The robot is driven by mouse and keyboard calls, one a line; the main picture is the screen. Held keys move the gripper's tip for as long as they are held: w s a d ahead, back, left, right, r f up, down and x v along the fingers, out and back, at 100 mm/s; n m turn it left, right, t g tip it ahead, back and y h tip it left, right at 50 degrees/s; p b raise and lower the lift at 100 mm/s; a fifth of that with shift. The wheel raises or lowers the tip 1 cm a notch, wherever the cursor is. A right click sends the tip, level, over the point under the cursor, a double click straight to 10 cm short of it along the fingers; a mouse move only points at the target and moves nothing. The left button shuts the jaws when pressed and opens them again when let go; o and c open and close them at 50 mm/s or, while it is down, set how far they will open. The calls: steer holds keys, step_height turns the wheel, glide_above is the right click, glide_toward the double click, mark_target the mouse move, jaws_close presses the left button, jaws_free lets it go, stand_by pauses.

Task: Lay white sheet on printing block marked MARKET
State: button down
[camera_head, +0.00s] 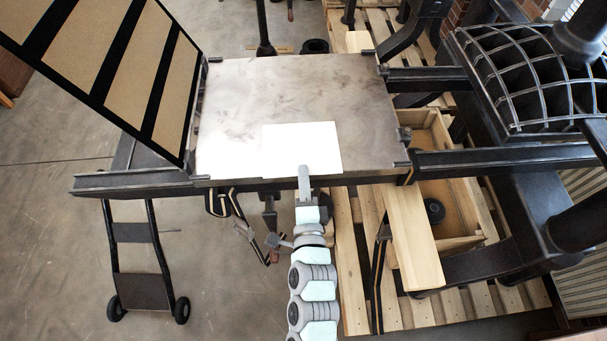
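The white sheet (300,142) is a plain pale rectangle, seen flat over the near middle of the grey metal press bed (290,85). I cannot tell whether it rests on the bed or is held just above it. My gripper (304,172) comes from the near side, and its tip overlaps the sheet's near edge. Its fingers show as one narrow grey shape, so whether they are shut on the sheet is not clear. No printing block and no MARKET lettering can be made out; what lies under the sheet is hidden.
A raised striped frame (115,65) tilts up at the bed's left. Dark rails (500,157) run right toward the heavy press with its curved lattice (530,75). A wooden crate (462,190) and pallet (355,285) lie below right. A hand truck (140,260) stands lower left.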

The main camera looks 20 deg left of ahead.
steer(key=c, duration=2.1)
jaws_free()
steer(key=o, duration=0.5)
steer(key=shift+o, duration=0.8)
steer(key=shift+f, duration=0.1)
steer(key=b+v, duration=0.1)
steer(key=v, duration=0.5)
steer(key=shift+b, duration=0.35)
